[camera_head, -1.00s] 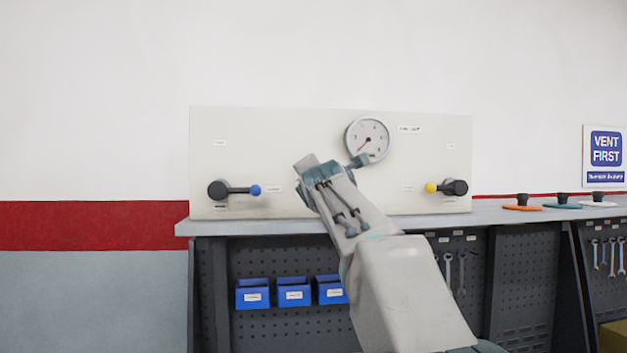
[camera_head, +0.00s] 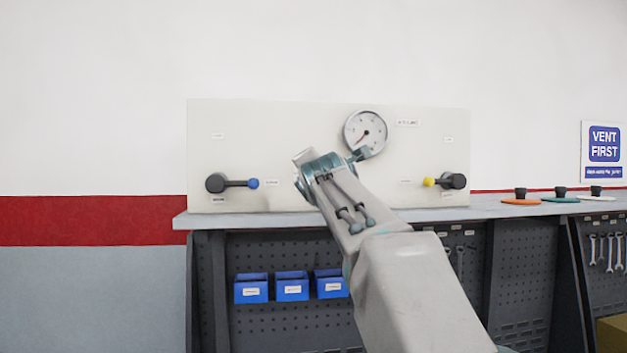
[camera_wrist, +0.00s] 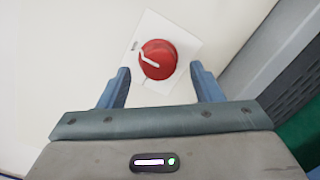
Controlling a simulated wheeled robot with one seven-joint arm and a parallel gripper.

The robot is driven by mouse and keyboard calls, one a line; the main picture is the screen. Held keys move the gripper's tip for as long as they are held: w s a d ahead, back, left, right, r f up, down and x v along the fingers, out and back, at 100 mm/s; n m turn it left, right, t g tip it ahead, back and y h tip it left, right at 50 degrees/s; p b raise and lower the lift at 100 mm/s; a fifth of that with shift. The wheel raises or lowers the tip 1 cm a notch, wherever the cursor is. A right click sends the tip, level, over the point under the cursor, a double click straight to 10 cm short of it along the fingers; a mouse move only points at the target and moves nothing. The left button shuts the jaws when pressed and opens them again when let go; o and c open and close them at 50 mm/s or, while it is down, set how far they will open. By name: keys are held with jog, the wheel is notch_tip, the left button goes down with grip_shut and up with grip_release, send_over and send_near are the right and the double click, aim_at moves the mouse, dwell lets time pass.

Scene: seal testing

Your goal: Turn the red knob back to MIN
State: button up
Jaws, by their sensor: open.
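The red knob (camera_wrist: 158,60) shows in the wrist view on a pale plate (camera_wrist: 182,28) fixed to the cream panel. A white pointer line on it runs from near its middle toward its left edge. A small dark label, too small to read, is on the plate to the upper left of the knob. My gripper (camera_wrist: 158,82) is open, with one blue-grey finger on each side below the knob, apart from it and empty. In the head view my arm hides the knob and the gripper's fingers.
The panel (camera_head: 230,120) carries a round gauge (camera_head: 366,132), a blue-tipped lever (camera_head: 232,183) at left and a yellow-tipped lever (camera_head: 446,181) at right. It stands on a grey bench (camera_head: 240,217). Blue bins (camera_head: 292,287) hang below. Orange, teal and white discs lie at right.

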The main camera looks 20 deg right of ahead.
jog(key=b+v, duration=0.3)
jog(key=v, duration=0.8)
jog(key=shift+s, duration=0.35)
jog(key=s+a+f+m+g+y, duration=0.15)
jog(key=f+m, duration=0.25)
jog(key=f, duration=0.5)
jog(key=s+a+f+m+g+y, duration=0.1)
jog(key=s+f+m+g, duration=0.2)
jog(key=f, duration=0.5)
jog(key=s+a+f+m+g+y, duration=0.15)
jog(key=f+m, duration=0.25)
jog(key=f, duration=0.5)
jog(key=s+a+f+m+g, duration=0.1)
jog(key=s+f+m+g, duration=0.1)
jog(key=s+f, duration=0.3)
jog(key=s+a+f+m+g, duration=0.2)
jog(key=s+f+m, duration=0.3)
jog(key=f, duration=0.5)
jog(key=s+a+f+m+g+y, duration=0.1)
jog(key=s+a+f+m+g, duration=0.1)
jog(key=s+f, duration=0.5)
jog(key=shift+f+m+g, duration=0.25)
jog(key=shift+m+g, duration=0.45)
jog(key=shift+a, duration=0.1)
